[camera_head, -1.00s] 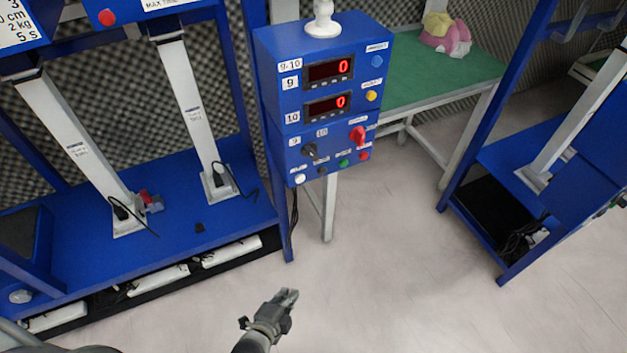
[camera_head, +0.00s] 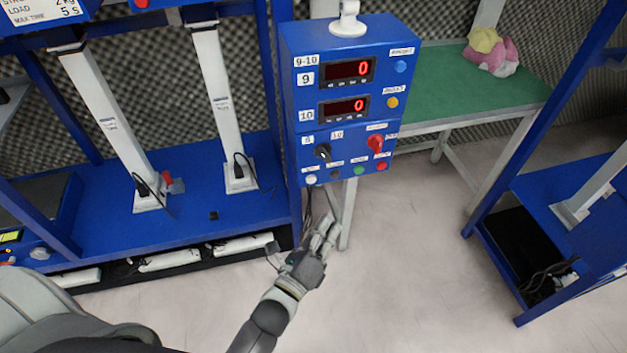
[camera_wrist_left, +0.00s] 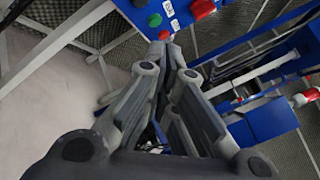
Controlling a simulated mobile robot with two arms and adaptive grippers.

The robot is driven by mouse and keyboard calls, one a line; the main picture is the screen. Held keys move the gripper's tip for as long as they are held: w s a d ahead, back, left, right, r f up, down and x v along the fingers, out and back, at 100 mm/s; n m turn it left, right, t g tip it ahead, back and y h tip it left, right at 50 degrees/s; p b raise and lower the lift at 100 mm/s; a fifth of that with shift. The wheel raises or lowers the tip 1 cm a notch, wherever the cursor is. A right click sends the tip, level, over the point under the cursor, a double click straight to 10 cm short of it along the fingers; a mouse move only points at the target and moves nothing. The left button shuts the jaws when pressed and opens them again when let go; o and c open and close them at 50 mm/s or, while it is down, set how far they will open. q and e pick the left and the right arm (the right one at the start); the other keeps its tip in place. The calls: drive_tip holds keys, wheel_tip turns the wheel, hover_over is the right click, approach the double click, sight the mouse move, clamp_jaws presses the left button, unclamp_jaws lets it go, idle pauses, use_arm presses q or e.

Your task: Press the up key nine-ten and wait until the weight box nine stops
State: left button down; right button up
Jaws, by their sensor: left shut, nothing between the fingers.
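The blue control box (camera_head: 340,150) labelled 9-10 stands at the upper middle in the head view. Its display 9 (camera_head: 347,70) and display 10 (camera_head: 343,107) both read 0. Its bottom row has a white button (camera_head: 311,179), a black button (camera_head: 335,174), a green button (camera_head: 359,170) and a red button (camera_head: 381,166). The small labels are too small to read, so I cannot tell which is the up key. My left gripper (camera_head: 328,226) is shut and empty, below the box. The box's underside and buttons also show beyond the fingertips in the left wrist view (camera_wrist_left: 165,46). I cannot identify weight box nine.
A blue frame (camera_head: 240,212) with white columns stands at left, cables at its foot. A green-topped table (camera_head: 445,88) holds a pink and yellow bundle (camera_head: 492,52). Another blue frame (camera_head: 487,205) stands at right. The floor (camera_head: 410,270) between is clear.

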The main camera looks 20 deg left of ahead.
sight(311, 179)
use_arm(q)
drive_tip(key=w+a+b, duration=0.1)
drive_tip(key=w+a, duration=0.4)
drive_tip(key=w, duration=0.2)
drive_tip(key=shift+w, duration=0.15)
idle(0.3)
idle(1.2)
drive_tip(key=shift+w+a, duration=0.2)
drive_tip(key=shift+w, duration=0.15)
